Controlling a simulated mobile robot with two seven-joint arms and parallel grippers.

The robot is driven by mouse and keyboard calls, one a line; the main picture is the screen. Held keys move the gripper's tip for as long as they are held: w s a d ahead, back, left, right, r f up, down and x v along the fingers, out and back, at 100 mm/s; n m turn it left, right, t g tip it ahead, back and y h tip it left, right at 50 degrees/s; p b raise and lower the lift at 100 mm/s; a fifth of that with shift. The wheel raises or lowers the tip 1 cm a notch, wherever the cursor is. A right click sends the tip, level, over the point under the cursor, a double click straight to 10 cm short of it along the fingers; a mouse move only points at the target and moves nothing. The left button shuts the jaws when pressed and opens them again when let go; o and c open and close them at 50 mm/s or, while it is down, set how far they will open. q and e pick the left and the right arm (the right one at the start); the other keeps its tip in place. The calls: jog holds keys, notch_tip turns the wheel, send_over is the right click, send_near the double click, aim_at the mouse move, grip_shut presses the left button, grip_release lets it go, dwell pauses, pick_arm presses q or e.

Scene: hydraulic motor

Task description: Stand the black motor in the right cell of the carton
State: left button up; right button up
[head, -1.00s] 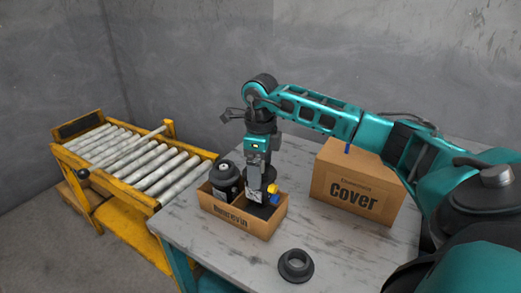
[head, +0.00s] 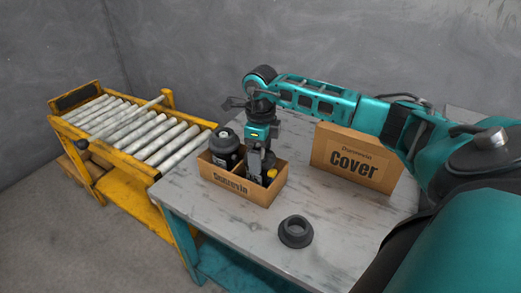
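The carton (head: 237,186) is an open-topped brown box with two cells at the table's left side. My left gripper is not in view.
A closed "Cover" box (head: 357,159) stands at the table's back right. A dark ring (head: 296,231) lies near the front edge. A yellow roller conveyor (head: 133,130) stands left of the table (head: 230,232). The table between ring and box is clear.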

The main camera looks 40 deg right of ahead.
jog(key=o, duration=1.8)
jog(key=shift+r, duration=0.2)
notch_tip(320, 180, up, 11)
jog(key=shift+f+p, duration=0.2)
jog(key=shift+p, duration=0.75)
jog(key=shift+r, duration=0.65)
